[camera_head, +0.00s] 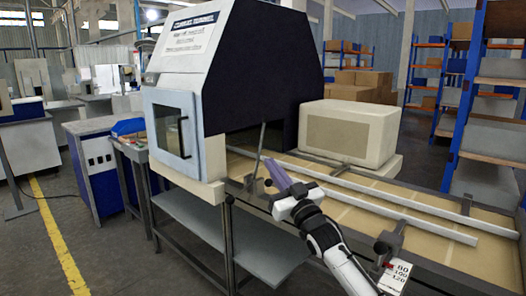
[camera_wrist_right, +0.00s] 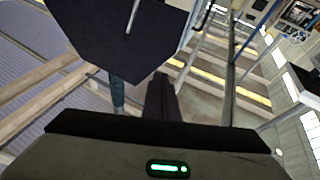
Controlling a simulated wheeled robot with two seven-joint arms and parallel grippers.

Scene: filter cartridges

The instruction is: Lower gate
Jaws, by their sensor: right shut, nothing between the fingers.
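The tunnel machine (camera_head: 185,40) has a white sloped front, a dark side hood (camera_head: 255,65) and an open mouth above the conveyor. A thin grey rod (camera_head: 262,140) stands tilted at the mouth; I cannot tell whether it belongs to the gate. My right gripper (camera_head: 272,170) is shut and empty, its purple-looking fingers pointing up and left, close beside the rod's lower part. Whether they touch is unclear. In the right wrist view a dark panel (camera_wrist_right: 105,35) with a thin rod (camera_wrist_right: 133,16) lies beyond the fingers. My left gripper is out of view.
A conveyor (camera_head: 460,255) with pale rails (camera_head: 400,190) runs to the right from the mouth. A cream box-shaped unit (camera_head: 350,132) stands behind it. A clear-windowed door (camera_head: 172,130) with a handle is on the machine's front.

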